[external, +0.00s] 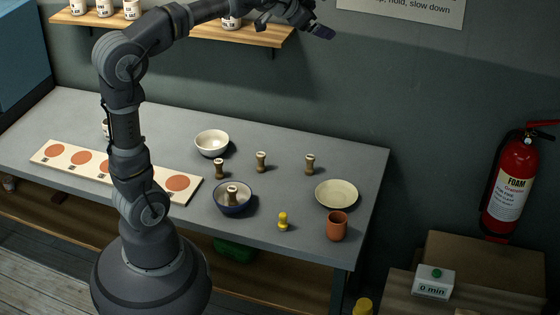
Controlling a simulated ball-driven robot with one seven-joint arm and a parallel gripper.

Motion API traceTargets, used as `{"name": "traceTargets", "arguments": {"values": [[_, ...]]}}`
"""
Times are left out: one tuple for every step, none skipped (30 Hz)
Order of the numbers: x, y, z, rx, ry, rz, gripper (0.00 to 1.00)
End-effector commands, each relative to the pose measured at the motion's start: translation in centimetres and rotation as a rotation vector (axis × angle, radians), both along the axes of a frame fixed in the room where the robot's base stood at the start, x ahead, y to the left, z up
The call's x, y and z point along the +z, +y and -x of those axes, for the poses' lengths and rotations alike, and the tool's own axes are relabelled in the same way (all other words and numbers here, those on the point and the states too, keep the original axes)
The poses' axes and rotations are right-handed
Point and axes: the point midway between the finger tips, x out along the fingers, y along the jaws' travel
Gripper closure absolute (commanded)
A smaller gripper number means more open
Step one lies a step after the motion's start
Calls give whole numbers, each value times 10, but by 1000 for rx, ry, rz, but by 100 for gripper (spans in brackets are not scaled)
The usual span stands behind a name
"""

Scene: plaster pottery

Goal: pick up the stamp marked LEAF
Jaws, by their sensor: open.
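Several small brown stamps with pale tops are on the grey table: a left stamp (219,168), a middle stamp (261,161) and a right stamp (310,164) stand upright. Another stamp (232,193) is in the dark blue-rimmed bowl (216,206). Their markings are too small to read, so I cannot tell which is LEAF. My gripper (322,32) is open, high above the table near the top of the picture, well apart from all the stamps. I see nothing held in it.
A cream bowl (212,142), a pale plate (336,193), a terracotta cup (337,226) and a small yellow piece (283,221) share the table. A board with orange discs (81,158) lies left. A shelf (262,32) with jars is on the wall.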

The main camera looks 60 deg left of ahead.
Motion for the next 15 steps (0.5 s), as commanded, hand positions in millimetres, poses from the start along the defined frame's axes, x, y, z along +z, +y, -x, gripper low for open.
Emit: {"name": "traceTargets", "arguments": {"values": [[15, -30, 17, -16, -94, 57, 0], [28, -44, 28, -22, -143, 99, 0], [43, -61, 41, -31, -199, 151, 0], [54, -71, 52, -39, -236, 189, 0], [63, -80, 61, -47, -268, 225, 0], [73, -89, 73, -56, -302, 265, 0], [79, -94, 80, -62, -323, 291, 0], [84, -98, 86, -66, -340, 314, 0], [90, -102, 93, -72, -357, 337, 9], [93, -104, 96, -74, -365, 350, 16], [95, -106, 98, -76, -371, 359, 23], [97, -107, 100, -78, -376, 366, 32], [98, -107, 100, -78, -377, 368, 38], [98, -107, 100, -77, -377, 369, 38], [99, -107, 100, -78, -377, 368, 38]]}}
